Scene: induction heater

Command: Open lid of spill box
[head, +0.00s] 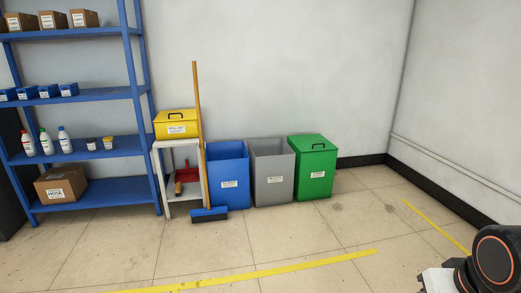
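The spill box (176,127) is a yellow box with a label on its front. It stands on top of a small white stand (160,145) against the back wall. Its yellow lid (170,115) is shut, with a dark handle on top. A broom handle passes in front of the box's right end. Part of my arm shows at the lower right corner, far from the box. My gripper's fingers are not in the picture.
A broom (209,214) leans before the stand. A blue bin (229,180), a grey bin (272,175) and a lidded green bin (313,170) stand to the right. A blue shelf (95,95) with boxes and bottles is left. The floor in front is clear, with yellow lines.

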